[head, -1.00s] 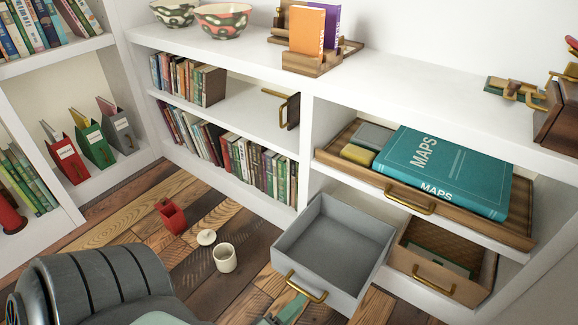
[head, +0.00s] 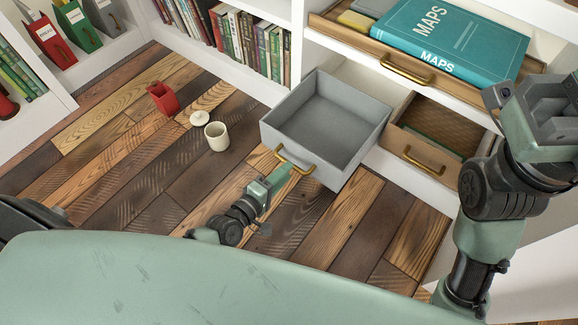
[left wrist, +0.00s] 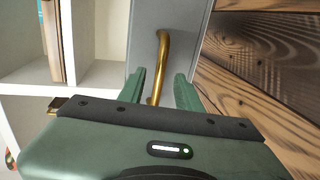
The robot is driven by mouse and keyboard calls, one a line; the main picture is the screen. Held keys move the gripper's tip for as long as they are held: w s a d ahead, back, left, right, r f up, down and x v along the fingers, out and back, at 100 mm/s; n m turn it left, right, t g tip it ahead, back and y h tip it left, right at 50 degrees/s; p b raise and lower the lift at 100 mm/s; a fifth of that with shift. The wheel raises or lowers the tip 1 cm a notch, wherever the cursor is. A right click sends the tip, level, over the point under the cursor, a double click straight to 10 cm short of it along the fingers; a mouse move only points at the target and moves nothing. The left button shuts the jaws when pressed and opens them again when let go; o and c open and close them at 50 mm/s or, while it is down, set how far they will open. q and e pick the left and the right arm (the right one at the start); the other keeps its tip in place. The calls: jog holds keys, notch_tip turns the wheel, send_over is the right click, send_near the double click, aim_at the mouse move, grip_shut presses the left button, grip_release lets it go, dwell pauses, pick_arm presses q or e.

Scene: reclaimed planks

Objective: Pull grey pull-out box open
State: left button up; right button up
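The grey pull-out box (head: 330,125) stands well out from the lower shelf, open at the top and empty. Its brass handle (head: 296,161) is on its front face.
A brown drawer (head: 440,140) with a brass handle sits just right of the grey box. Above it is a wooden tray (head: 365,50) with a teal maps book (head: 455,40). A cream cup (head: 217,137), its lid (head: 200,119) and a red container (head: 163,99) stand on the plank floor.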

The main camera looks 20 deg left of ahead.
pick_arm(q)
jog(key=shift+b+x, duration=0.65)
jog(key=shift+x, duration=1.65)
grip_shut()
